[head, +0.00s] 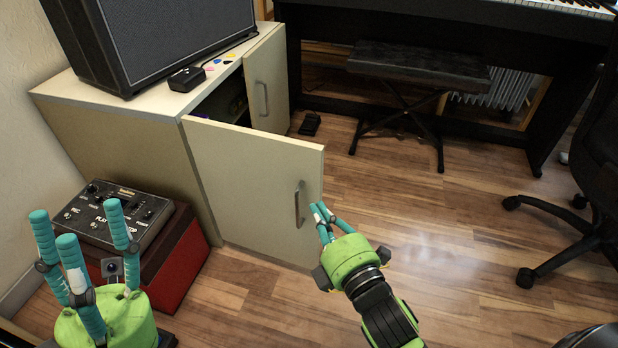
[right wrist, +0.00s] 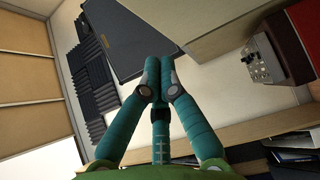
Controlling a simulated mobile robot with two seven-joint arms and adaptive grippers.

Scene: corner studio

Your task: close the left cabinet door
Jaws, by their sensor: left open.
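The left cabinet door (head: 245,180) is cream and stands swung wide open towards me, with a vertical metal handle (head: 299,203) near its free edge. The dark inside of the cabinet (head: 225,103) shows above it. My right gripper (head: 321,215) is just right of the handle, by the door's free edge; I cannot tell whether it touches. In the right wrist view its fingertips (right wrist: 158,68) meet with nothing seen between them. My left gripper (head: 85,235) is open and empty at the lower left, fingers pointing up, away from the door.
A red box (head: 180,262) with a pedal unit (head: 115,215) on it stands left of the door. A black speaker (head: 170,35) is on the cabinet top. The right cabinet door (head: 266,80) also stands open.

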